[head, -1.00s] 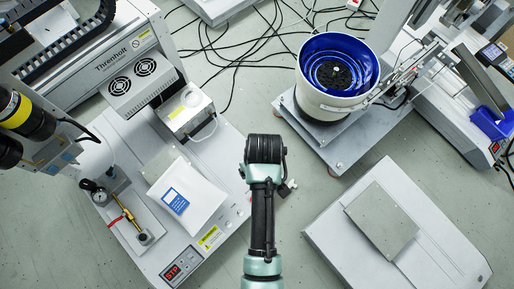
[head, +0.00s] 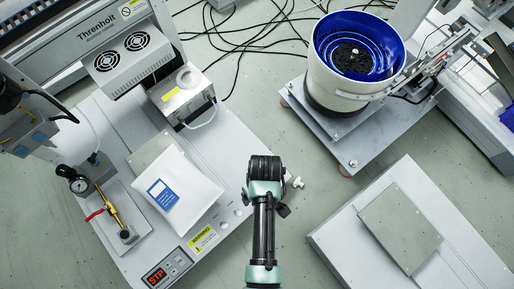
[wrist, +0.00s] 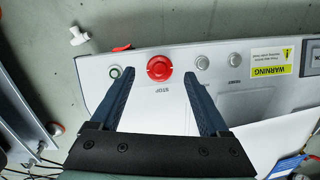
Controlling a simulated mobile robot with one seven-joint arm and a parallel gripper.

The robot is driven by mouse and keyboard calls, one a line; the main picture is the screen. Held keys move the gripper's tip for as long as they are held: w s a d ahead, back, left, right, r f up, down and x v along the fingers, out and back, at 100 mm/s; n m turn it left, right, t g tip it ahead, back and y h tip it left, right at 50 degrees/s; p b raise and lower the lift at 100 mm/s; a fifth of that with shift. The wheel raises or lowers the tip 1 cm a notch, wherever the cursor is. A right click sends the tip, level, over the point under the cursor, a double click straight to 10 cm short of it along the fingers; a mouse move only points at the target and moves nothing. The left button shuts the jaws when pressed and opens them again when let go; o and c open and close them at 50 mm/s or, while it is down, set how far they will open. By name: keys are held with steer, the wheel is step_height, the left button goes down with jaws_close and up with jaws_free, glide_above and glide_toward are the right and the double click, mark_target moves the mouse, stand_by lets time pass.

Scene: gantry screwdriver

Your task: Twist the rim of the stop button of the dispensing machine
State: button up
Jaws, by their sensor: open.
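The red stop button (wrist: 159,68) is round with a raised rim and sits on the pale edge panel of the dispensing machine (wrist: 140,98), with STOP printed upside down beside it. In the wrist view my gripper (wrist: 157,76) is open, with its two dark blue fingers on either side of the button in the picture. Whether the fingers touch it or hover above it I cannot tell. In the head view the machine's pale base plate (head: 232,165) lies left of my gripper. The button and the fingertips are hidden there.
A green-ringed button (wrist: 115,71) and two silver buttons (wrist: 202,62) flank the stop button. A white fitting (wrist: 79,36) lies past the panel edge. A white bag (head: 185,185) lies on the machine. A blue bowl feeder (head: 355,50) and a grey platform (head: 400,230) stand to the right.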

steer(key=shift+f+b, duration=0.7)
steer(key=shift+f, duration=0.65)
jaws_close()
